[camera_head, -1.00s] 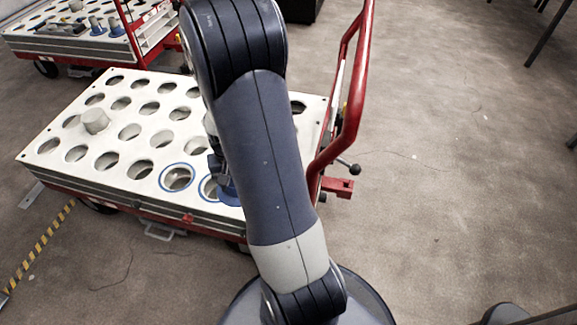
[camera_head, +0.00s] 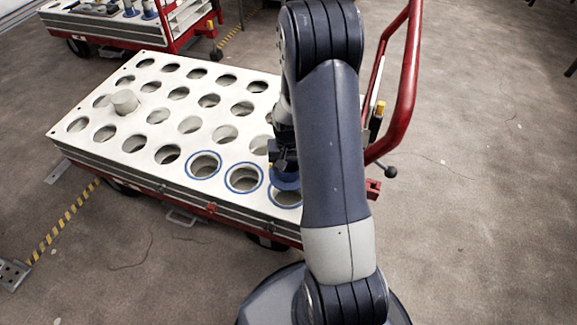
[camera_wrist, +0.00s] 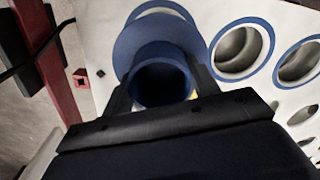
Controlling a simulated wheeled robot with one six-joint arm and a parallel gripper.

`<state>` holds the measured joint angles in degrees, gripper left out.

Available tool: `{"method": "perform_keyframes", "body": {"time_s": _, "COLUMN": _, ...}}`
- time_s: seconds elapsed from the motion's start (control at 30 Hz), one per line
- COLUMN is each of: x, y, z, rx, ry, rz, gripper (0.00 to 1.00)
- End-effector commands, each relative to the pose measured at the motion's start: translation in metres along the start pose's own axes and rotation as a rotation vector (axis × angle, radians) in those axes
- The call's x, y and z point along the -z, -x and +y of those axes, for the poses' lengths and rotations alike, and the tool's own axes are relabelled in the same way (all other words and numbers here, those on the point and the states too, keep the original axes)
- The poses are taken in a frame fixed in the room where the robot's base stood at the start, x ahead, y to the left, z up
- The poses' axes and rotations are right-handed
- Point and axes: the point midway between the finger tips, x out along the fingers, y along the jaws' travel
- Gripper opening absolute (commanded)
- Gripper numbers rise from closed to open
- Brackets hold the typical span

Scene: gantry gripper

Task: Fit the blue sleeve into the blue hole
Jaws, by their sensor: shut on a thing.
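My gripper (camera_head: 284,166) is shut on the blue sleeve (camera_head: 285,180), a tube with a wide flange. In the wrist view, the sleeve (camera_wrist: 152,42) sits between the two fingers (camera_wrist: 160,92), its open tube end facing the camera. The white trolley top (camera_head: 188,88) has three blue-rimmed holes along its near edge: left (camera_head: 204,176), middle (camera_head: 244,190) and right (camera_head: 284,206). The sleeve is over the back part of the right blue-rimmed hole and partly hides it. In the wrist view, that rim (camera_wrist: 165,5) shows beyond the flange. Their exact gap cannot be told.
A pale cylinder (camera_head: 124,101) stands up from the top at left, among several plain holes. A red handle rail (camera_head: 405,90) rises right of my arm. Another trolley (camera_head: 105,30) is at the back left. Open floor lies right.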

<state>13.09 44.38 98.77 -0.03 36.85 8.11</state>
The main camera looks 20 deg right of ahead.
Motion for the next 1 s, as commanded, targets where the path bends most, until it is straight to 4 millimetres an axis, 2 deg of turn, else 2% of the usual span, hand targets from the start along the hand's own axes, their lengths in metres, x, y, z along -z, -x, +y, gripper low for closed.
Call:
{"method": "perform_keyframes", "body": {"time_s": 0.27, "x": 0.0, "y": -0.015, "z": 0.0, "rx": 0.0, "ry": 0.0, "rz": 0.0, "gripper": 0.28}}
{"method": "perform_keyframes", "body": {"time_s": 0.7, "x": 0.0, "y": -0.054, "z": 0.0, "rx": 0.0, "ry": 0.0, "rz": 0.0, "gripper": 0.28}}
{"method": "perform_keyframes", "body": {"time_s": 1.0, "x": 0.0, "y": -0.058, "z": 0.0, "rx": 0.0, "ry": 0.0, "rz": 0.0, "gripper": 0.28}}
